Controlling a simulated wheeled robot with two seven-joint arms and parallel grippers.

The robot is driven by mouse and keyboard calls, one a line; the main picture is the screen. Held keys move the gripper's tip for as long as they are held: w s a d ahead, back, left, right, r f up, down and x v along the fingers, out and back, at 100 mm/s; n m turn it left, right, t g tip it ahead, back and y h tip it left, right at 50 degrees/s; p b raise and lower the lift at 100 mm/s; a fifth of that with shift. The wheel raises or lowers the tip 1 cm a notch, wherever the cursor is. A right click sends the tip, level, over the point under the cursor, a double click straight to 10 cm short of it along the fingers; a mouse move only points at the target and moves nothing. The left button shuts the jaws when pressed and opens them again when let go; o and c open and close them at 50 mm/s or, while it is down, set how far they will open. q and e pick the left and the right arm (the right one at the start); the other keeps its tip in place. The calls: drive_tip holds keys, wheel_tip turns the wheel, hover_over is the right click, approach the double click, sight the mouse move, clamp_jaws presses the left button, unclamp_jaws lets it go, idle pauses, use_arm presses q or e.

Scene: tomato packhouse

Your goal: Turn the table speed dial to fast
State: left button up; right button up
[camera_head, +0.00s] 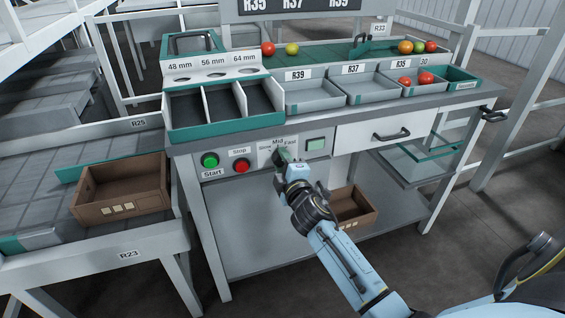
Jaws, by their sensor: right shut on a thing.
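The speed dial (278,149) is on the front panel of the grading table, under the labels Slow, Mid and Fast. My right gripper (281,157) reaches up to the panel and is shut on the dial. The gripper covers most of the dial, so I cannot tell which label its pointer faces. My left gripper is not in view.
A green Start button (209,160) and a red Stop button (241,165) sit left of the dial. A pale green square (316,144) and a drawer handle (391,134) are to its right. Grey trays (313,107) stand above. A brown crate (176,187) is at left.

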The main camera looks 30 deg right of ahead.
drive_tip(key=shift+m, duration=0.9)
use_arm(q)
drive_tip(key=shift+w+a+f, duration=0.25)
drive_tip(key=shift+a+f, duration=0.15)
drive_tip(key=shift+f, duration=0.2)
use_arm(e)
drive_tip(key=shift+m, duration=0.3)
drive_tip(key=o, duration=1)
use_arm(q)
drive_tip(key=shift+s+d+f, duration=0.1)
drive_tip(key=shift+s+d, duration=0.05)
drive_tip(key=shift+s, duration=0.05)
use_arm(e)
drive_tip(key=shift+s+a, duration=0.1)
drive_tip(key=shift+s, duration=0.15)
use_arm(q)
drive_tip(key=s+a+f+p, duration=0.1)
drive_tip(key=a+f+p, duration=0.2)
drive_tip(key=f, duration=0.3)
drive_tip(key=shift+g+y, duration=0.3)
use_arm(e)
drive_tip(key=v, duration=1.3)
